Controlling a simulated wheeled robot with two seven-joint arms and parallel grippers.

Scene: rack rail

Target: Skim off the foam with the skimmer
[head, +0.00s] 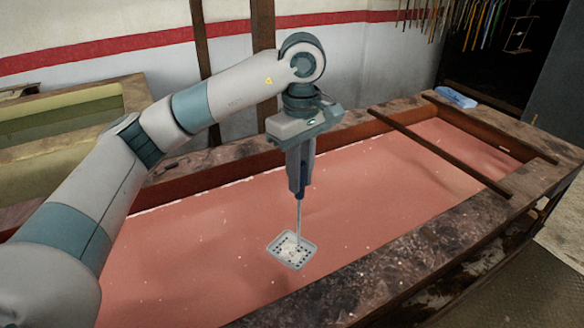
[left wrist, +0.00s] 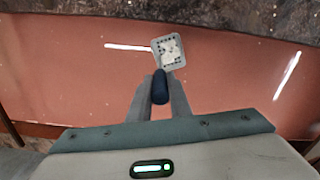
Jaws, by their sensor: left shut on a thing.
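My left gripper (head: 300,188) points down over the vat and is shut on the dark blue handle of the skimmer. The skimmer (head: 283,257) has a thin rod and a flat, light grey square pan with dark holes. The pan hangs over the pinkish-red liquid (head: 200,250) near the vat's front rim. I cannot tell whether it touches the surface. A whitish patch, perhaps foam, lies in the pan, also seen in the left wrist view on the skimmer (left wrist: 157,46). Small white specks dot the liquid, and a thin white line runs along its back edge. My right gripper is not seen.
The vat's broad mottled rim (head: 400,245) surrounds the liquid. A dark bar (head: 440,152) crosses the vat at the right. A blue object (head: 456,97) lies on the far right corner. Another basin (head: 60,120) stands at the back left. Tools hang on the back wall.

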